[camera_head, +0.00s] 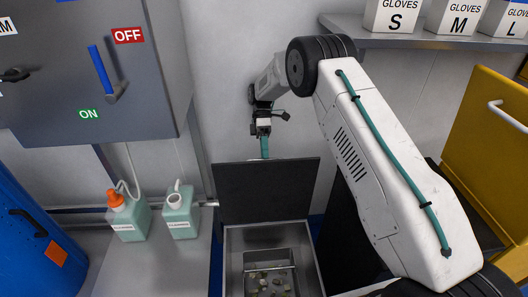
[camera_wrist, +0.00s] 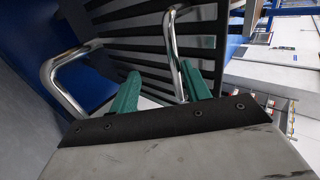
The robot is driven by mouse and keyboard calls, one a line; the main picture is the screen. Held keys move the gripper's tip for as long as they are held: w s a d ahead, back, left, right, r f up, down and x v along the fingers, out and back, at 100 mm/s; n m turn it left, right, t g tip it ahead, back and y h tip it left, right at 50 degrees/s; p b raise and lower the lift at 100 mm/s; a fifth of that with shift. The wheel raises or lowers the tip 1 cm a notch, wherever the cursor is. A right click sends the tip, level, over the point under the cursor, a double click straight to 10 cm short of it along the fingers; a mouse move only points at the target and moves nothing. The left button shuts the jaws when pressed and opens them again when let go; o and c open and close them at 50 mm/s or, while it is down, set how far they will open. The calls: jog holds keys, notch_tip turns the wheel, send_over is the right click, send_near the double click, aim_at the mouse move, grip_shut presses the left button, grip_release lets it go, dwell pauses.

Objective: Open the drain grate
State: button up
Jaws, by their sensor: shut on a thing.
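The drain grate (camera_head: 268,192) is a dark panel that stands raised, nearly upright, at the back of an open metal drain pit (camera_head: 232,262). In the wrist view the grate (camera_wrist: 135,50) shows dark slats and a bent chrome handle (camera_wrist: 60,75). My gripper (camera_head: 264,150) is at the grate's upper edge. Its green fingers (camera_wrist: 162,90) are at the handle and shut on it. The handle's grip bar is partly hidden by the gripper.
A metal basket (camera_head: 268,255) with several small pebble-like bits sits in the pit. Two cleaner bottles, an orange-topped one (camera_head: 128,215) and another (camera_head: 180,212), stand on the left counter. A switch box (camera_head: 90,60) hangs above; a glove shelf (camera_head: 400,38) and yellow cabinet (camera_head: 490,140) are right.

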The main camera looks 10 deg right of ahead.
jog(key=shift+s+f, duration=0.25)
jog(key=shift+f, duration=0.65)
jog(key=o, duration=0.8)
jog(key=shift+w, duration=0.15)
jog(key=shift+c, duration=1)
jog(key=shift+r, duration=0.1)
jog(key=s+d+r, duration=0.1)
jog(key=s+r, duration=0.1)
jog(key=s, duration=0.6)
jog(key=s+r, duration=0.3)
jog(key=s, duration=0.4)
jog(key=shift+s+d, duration=0.35)
jog(key=shift+s, duration=0.05)
